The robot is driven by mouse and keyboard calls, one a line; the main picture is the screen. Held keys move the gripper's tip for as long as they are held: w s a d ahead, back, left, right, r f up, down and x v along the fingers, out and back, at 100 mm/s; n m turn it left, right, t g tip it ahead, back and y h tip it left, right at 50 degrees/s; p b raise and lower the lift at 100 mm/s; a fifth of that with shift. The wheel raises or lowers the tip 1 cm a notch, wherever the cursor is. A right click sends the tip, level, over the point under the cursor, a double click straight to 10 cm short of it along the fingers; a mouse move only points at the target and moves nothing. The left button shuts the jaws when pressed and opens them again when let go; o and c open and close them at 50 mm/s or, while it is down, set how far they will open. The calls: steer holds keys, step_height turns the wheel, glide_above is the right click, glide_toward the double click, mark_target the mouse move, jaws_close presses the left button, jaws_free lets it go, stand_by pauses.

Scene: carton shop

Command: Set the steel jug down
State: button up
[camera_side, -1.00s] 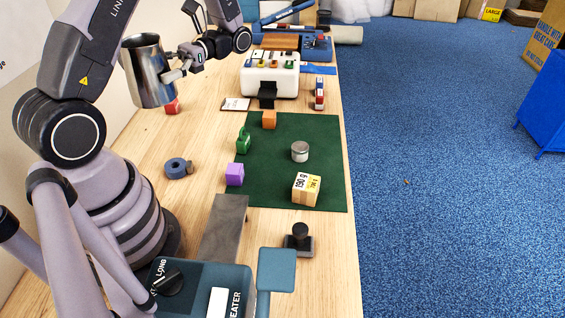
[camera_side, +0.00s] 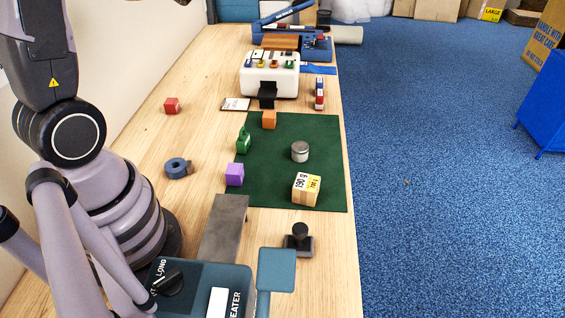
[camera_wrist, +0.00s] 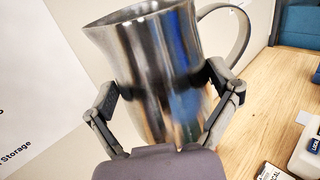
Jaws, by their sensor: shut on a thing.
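The steel jug (camera_wrist: 155,70) fills the middle of the wrist view. Its mouth is at the top of the picture and its curved handle (camera_wrist: 238,38) is to the right. My gripper (camera_wrist: 163,98) is shut on the jug's body, one finger on each side. The wooden bench shows below and to the right of the jug, and the wall lies behind it. In the side view, the jug and gripper are out of frame; only my arm shows at the upper left.
A green mat (camera_side: 275,185) on the bench (camera_side: 205,85) holds a tin (camera_side: 300,151), a carton-coloured block (camera_side: 306,189) and a purple cube (camera_side: 234,174). Bare wood surrounds the red cube.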

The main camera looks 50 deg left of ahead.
steer(key=w+r+m+t, duration=0.1)
steer(key=w+t, duration=0.1)
steer(key=w+r+m+t, duration=0.1)
steer(key=r, duration=0.1)
steer(key=shift+w+a+r+t, duration=0.15)
steer(key=shift+w+r+t, duration=0.15)
steer(key=shift+w+t, duration=0.1)
steer(key=shift+m+t, duration=0.4)
steer(key=shift+m, duration=0.1)
steer(key=f, duration=2.9)
steer(key=w+f, duration=0.1)
steer(key=f, duration=1.4)
steer(key=shift+f, duration=0.45)
steer(key=o, duration=1)
steer(key=shift+c, duration=0.2)
